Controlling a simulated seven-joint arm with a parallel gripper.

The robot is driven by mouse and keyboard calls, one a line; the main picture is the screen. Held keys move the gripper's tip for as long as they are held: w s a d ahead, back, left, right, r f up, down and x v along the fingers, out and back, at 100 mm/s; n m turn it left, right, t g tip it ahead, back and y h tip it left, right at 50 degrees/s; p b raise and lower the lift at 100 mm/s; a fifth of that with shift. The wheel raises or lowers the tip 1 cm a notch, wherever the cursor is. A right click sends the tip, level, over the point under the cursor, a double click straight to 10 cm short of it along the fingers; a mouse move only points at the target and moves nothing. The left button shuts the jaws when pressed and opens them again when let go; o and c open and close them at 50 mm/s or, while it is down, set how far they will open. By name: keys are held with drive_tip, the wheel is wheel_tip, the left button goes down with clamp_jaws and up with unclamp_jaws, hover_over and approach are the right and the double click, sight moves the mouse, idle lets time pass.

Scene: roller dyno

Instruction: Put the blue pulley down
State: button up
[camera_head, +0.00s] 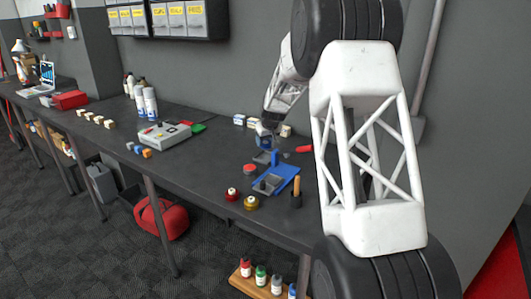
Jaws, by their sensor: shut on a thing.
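My gripper (268,128) reaches down over the dark workbench (212,160) near the wall. It is shut on a small bluish round piece, the blue pulley (265,142), which shows just under the fingers. The pulley is small in this view and partly covered by the gripper. It is above or beside a blue fixture (284,174) with grey parts on the bench; I cannot tell whether it touches anything.
A red-topped piece (249,169), a red knob (232,194), a yellow round piece (251,202) and a dark holder with a wooden handle (296,194) surround the fixture. Small boxes (252,123) stand behind. A grey instrument (165,134) sits left. Bare bench lies left of the fixture.

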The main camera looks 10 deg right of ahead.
sight(266, 158)
drive_tip(key=shift+f, duration=0.75)
drive_tip(key=shift+f, duration=1.9)
drive_tip(key=o, duration=0.8)
drive_tip(key=shift+f, duration=0.1)
drive_tip(key=shift+c, duration=0.2)
drive_tip(key=shift+r, duration=0.2)
drive_tip(key=v, duration=1.2)
drive_tip(key=shift+f, duration=0.1)
